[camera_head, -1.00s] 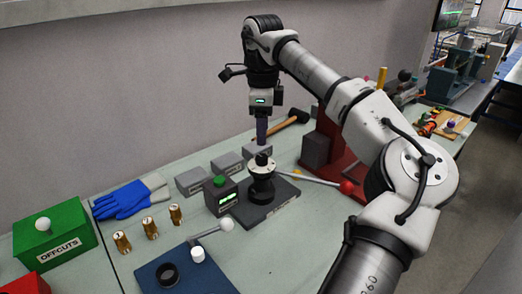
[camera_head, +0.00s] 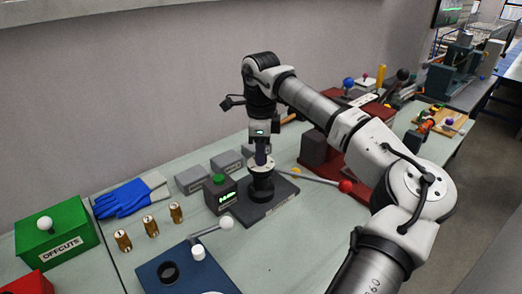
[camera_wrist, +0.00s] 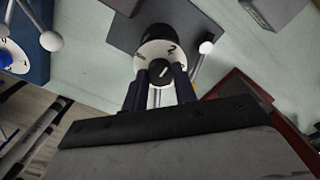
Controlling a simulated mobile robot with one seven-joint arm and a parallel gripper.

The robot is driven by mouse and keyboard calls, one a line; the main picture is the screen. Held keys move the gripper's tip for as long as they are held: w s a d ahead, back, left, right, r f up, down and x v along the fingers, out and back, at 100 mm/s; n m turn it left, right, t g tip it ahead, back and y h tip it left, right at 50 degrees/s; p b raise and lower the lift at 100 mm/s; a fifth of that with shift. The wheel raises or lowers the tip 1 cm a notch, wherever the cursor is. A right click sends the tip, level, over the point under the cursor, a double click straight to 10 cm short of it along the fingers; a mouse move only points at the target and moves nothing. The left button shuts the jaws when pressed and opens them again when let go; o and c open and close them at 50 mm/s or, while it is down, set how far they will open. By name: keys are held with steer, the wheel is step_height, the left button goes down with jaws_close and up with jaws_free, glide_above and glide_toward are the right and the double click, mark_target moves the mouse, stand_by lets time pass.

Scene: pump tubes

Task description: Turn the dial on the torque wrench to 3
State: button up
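The dial is a white ring (camera_wrist: 157,48) with a black knob (camera_wrist: 160,71) in its middle, on a black round body. A "2" is readable on the ring's upper right; other marks are partly hidden. The knob has a short white line on it. In the head view, the dial (camera_head: 262,163) tops the black body on a dark base plate (camera_head: 283,199). My gripper (camera_wrist: 160,78) points down at the dial, its dark fingers apart on either side of the knob. I cannot tell whether they touch it. It also shows in the head view (camera_head: 261,160).
A dark box with a green button and lit display (camera_head: 222,195) stands left of the dial. Grey blocks (camera_head: 193,180), brass pieces (camera_head: 150,227), blue gloves (camera_head: 128,199) and a blue plate (camera_head: 205,271) are nearby.

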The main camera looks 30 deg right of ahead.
steer(key=c, duration=0.3)
steer(key=shift+c, duration=0.2)
steer(key=m+b, duration=0.1)
steer(key=m, duration=0.5)
steer(key=shift+b, duration=0.4)
steer(key=m+b, duration=0.1)
steer(key=m, duration=0.4)
steer(key=shift+m, duration=0.4)
steer(key=o, duration=1)
